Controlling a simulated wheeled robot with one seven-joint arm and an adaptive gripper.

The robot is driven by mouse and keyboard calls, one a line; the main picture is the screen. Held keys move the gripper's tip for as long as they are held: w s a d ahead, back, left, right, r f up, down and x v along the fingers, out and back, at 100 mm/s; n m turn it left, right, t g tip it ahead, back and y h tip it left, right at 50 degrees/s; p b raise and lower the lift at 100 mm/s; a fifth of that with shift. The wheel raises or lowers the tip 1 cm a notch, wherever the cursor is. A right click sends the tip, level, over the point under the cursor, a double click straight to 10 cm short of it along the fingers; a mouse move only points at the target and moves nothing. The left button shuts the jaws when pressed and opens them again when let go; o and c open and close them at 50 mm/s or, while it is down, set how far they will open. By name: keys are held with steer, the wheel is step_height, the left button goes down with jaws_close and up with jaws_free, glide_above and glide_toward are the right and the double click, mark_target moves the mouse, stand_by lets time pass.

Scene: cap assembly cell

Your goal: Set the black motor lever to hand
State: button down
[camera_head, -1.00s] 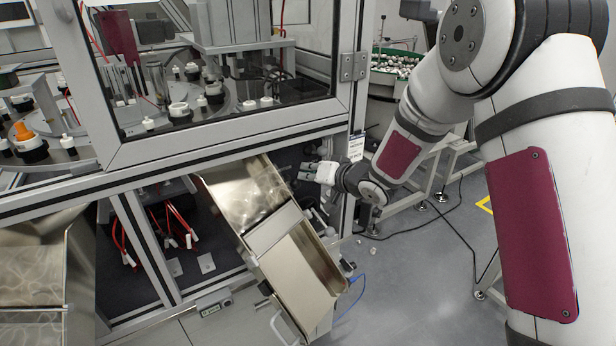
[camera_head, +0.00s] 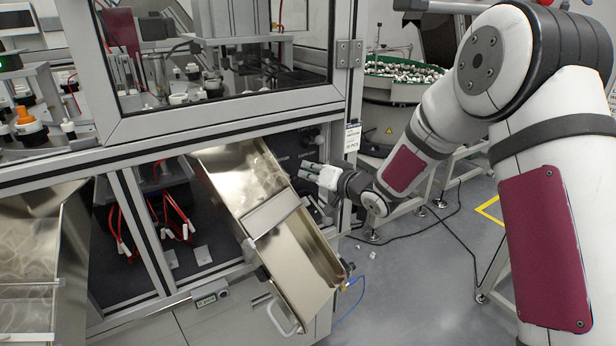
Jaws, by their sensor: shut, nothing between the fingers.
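My gripper (camera_head: 303,170) is in the middle of the head view, shut and empty. It points left toward the dark panel (camera_head: 288,146) under the machine's glass housing, above the right edge of a metal chute. A small dark knob-like part (camera_head: 311,136) shows on this panel, just above my gripper. I cannot tell whether it is the black motor lever, or its setting. Whether my fingertips touch anything is too small to tell.
The tilted metal chute (camera_head: 262,217) juts out below and left of my gripper. A frame post (camera_head: 347,180) with a white tag (camera_head: 352,138) stands close to its right. A green-rimmed bowl feeder (camera_head: 400,82) stands behind. Cables and small parts lie on the floor.

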steer(key=shift+s+d+f+b, duration=0.2)
steer(key=shift+f+b, duration=0.2)
steer(key=shift+f, duration=0.45)
steer(key=shift+s+d+f+b, duration=0.1)
steer(key=shift+s+f+b, duration=0.2)
steer(key=shift+f, duration=0.55)
steer(key=shift+w+f, duration=0.1)
steer(key=v, duration=1.2)
